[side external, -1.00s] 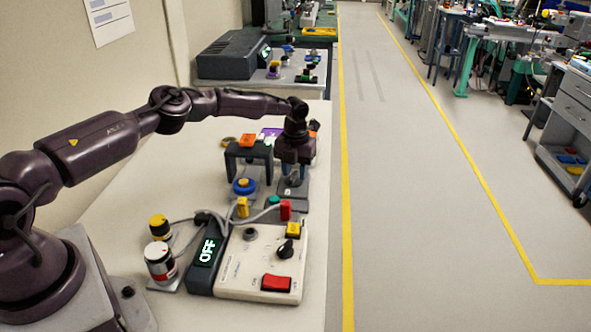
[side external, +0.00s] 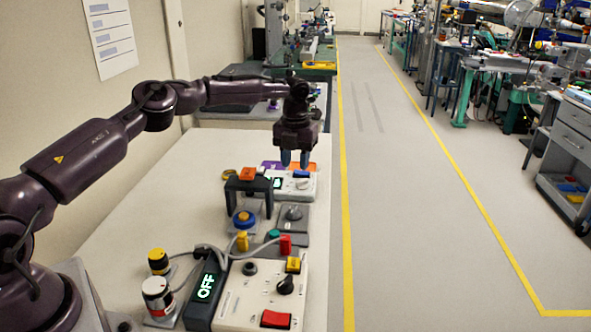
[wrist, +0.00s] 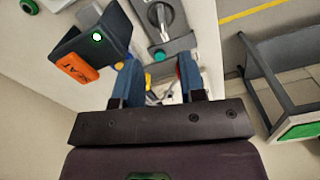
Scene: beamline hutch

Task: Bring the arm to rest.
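My gripper (side external: 295,160) hangs pointing down above the far part of the white bench (side external: 160,212). Its two blue fingers are apart with nothing between them, and the wrist view shows the same gap (wrist: 159,82). Below it in the side view is a grey plate with a round grey knob (side external: 293,213). The fingers are clear of that knob. My arm stretches from the lower left, bent at the elbow, with the wrist raised over the bench.
A dark bridge-shaped stand (side external: 233,187) with an orange block (side external: 247,174) stands left of the grey plate. A cream control box (side external: 240,305) with an "OFF" display (side external: 206,287) is nearer. Cables lie around it. The aisle floor (side external: 400,220) at right is clear.

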